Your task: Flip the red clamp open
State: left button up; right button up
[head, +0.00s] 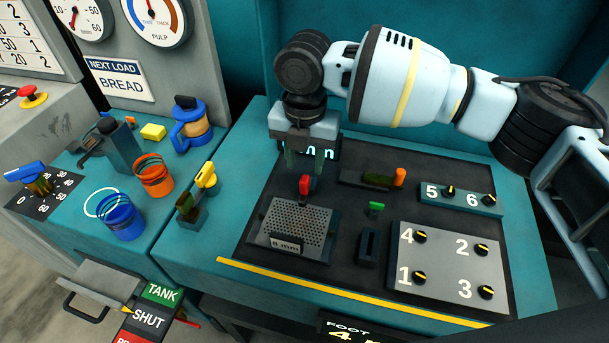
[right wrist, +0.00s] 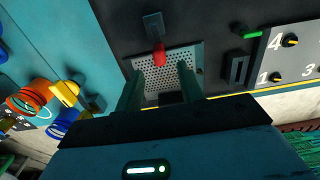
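The red clamp (head: 305,186) stands upright at the back edge of a perforated metal plate (head: 284,228) labelled "8 mm". My right gripper (head: 304,172) is just behind and above the clamp, with its fingers pointing down. In the right wrist view the red clamp (right wrist: 159,54) shows beyond the gap between the two spread green fingers (right wrist: 160,72). The gap looks empty, and I see no contact with the clamp. My left gripper is not in view.
An orange-ended lever (head: 399,177), a green switch (head: 376,208) and a numbered knob panel (head: 450,262) lie to the right. A yellow-handled clamp (head: 206,177), blue cup (head: 121,220), orange cup (head: 154,177) and blue jug (head: 190,125) stand to the left.

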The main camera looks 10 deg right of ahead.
aim_at(305, 178)
notch_tip(305, 178, down, 6)
jog(key=shift+w+f, duration=0.1)
dwell(0.4)
grip_shut()
